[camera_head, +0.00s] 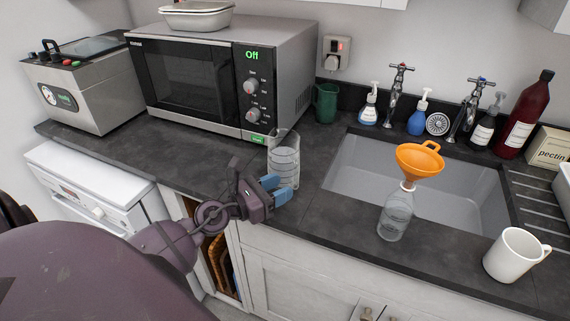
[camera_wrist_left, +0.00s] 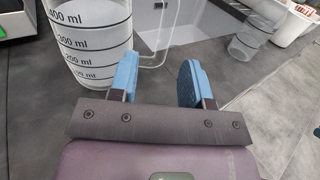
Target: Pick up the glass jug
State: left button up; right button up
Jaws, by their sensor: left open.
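The clear glass jug (camera_head: 285,163) stands upright on the dark counter, between the microwave and the sink. In the left wrist view the jug (camera_wrist_left: 92,42) shows black ml marks, and its thin clear handle (camera_wrist_left: 166,45) is on the right side, ahead of the gap between my fingers. My left gripper (camera_head: 274,190) is at the near side of the jug, with blue finger pads apart and nothing between them. It also shows in the left wrist view (camera_wrist_left: 158,80), its left finger close to the jug; I cannot tell whether they touch. My right gripper is out of view.
A glass bottle (camera_head: 396,214) with an orange funnel (camera_head: 419,160) stands at the sink's front edge (camera_head: 350,200). A white mug (camera_head: 514,255) is at the right, a green mug (camera_head: 326,103) behind the jug. The microwave (camera_head: 222,80) stands behind left. The counter left of the jug is clear.

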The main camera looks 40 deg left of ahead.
aim_at(294, 182)
pick_arm(q)
jog(key=p+x, duration=0.1)
jog(key=x, duration=0.3)
jog(key=shift+d+r, duration=0.15)
jog(key=shift+w+d, duration=0.15)
jog(key=shift+w, duration=0.35)
grip_shut()
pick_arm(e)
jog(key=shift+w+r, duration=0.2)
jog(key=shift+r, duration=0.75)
